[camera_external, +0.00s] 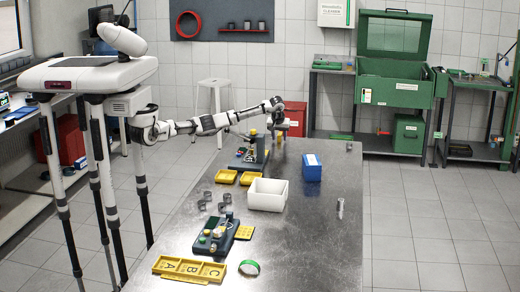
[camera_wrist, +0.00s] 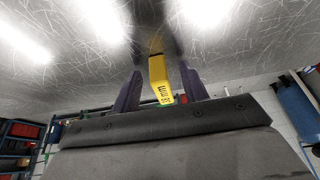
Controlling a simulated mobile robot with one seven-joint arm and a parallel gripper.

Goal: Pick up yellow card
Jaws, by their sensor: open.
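The yellow card (camera_wrist: 160,82) shows in the wrist view as a narrow yellow piece with dark lettering and a small green patch at its near end. It lies between the two dark fingers of my gripper (camera_wrist: 160,70), with a gap visible beside it. The fingers are open. In the external view my gripper (camera_external: 277,122) points down over the far end of the metal table (camera_external: 318,235). I cannot clearly make out the card there.
A dark fixture (camera_external: 262,150) stands close beside my gripper. Yellow trays (camera_external: 226,176), a white bin (camera_external: 267,195) and a blue box (camera_external: 312,167) stand nearer the camera. A red case (camera_external: 296,118) is behind my gripper. The table's right side is mostly clear.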

